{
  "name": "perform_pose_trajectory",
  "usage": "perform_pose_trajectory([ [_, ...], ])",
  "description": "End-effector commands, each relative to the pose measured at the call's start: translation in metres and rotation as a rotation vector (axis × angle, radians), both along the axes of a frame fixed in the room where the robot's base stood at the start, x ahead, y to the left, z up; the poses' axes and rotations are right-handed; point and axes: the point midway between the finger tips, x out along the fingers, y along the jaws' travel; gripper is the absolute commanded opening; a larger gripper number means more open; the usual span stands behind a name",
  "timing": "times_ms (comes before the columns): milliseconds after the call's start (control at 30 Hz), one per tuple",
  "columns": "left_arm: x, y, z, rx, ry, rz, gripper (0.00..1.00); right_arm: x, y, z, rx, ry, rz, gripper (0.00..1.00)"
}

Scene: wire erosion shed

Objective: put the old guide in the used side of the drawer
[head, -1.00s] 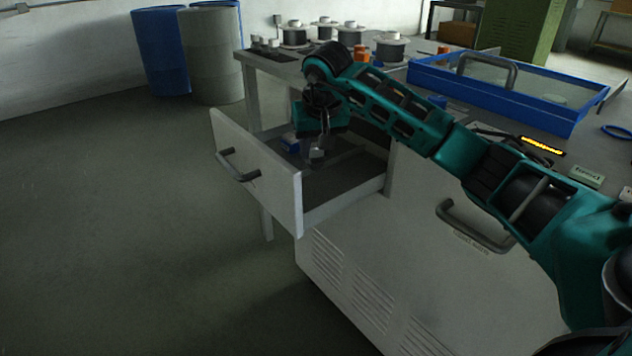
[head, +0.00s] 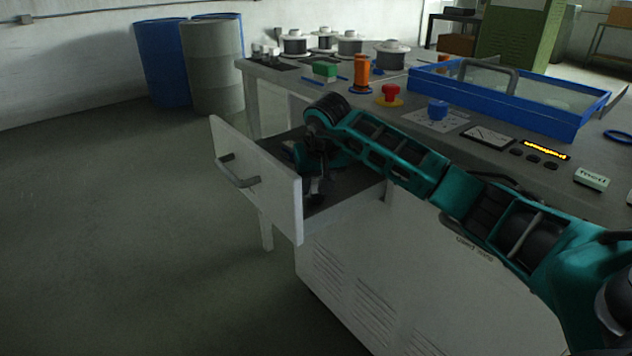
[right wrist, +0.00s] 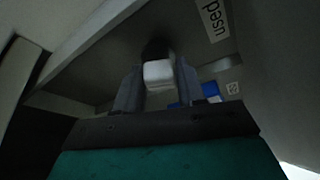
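The open drawer (head: 254,175) juts out from the left end of the bench. My right gripper (head: 318,187) reaches down inside it. In the right wrist view the right gripper (right wrist: 157,85) has its two fingers against a small pale block (right wrist: 158,72), which looks like the old guide. A blue piece (right wrist: 210,90) with a small marked tag lies beside the right finger. The block is hidden or too dark to make out in the head view. My left gripper is out of view.
The bench top holds a blue tray (head: 555,122), a red button (head: 391,92), an orange cylinder (head: 362,70), a green block (head: 325,69) and several spools (head: 391,54). Barrels (head: 212,62) stand behind. The floor left of the drawer is clear.

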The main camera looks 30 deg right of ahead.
Motion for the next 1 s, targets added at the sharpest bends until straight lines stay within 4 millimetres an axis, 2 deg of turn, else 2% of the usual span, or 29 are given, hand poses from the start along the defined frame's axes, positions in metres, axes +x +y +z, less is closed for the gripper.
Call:
perform_pose_trajectory([
  [33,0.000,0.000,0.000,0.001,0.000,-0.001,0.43,0.000,0.000,0.000,0.000,0.000,0.000,0.44],
  [200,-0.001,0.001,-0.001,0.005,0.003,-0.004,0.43,0.000,0.000,0.000,0.000,0.000,0.000,0.61],
  [533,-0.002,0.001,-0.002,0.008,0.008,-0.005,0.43,0.000,0.000,0.006,0.000,-0.002,0.000,0.61],
  [667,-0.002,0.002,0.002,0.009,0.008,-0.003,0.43,-0.006,0.002,0.025,-0.001,-0.004,0.001,0.61],
  [1000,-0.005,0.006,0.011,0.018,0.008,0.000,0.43,-0.033,0.011,0.091,-0.001,-0.003,0.001,0.61],
])
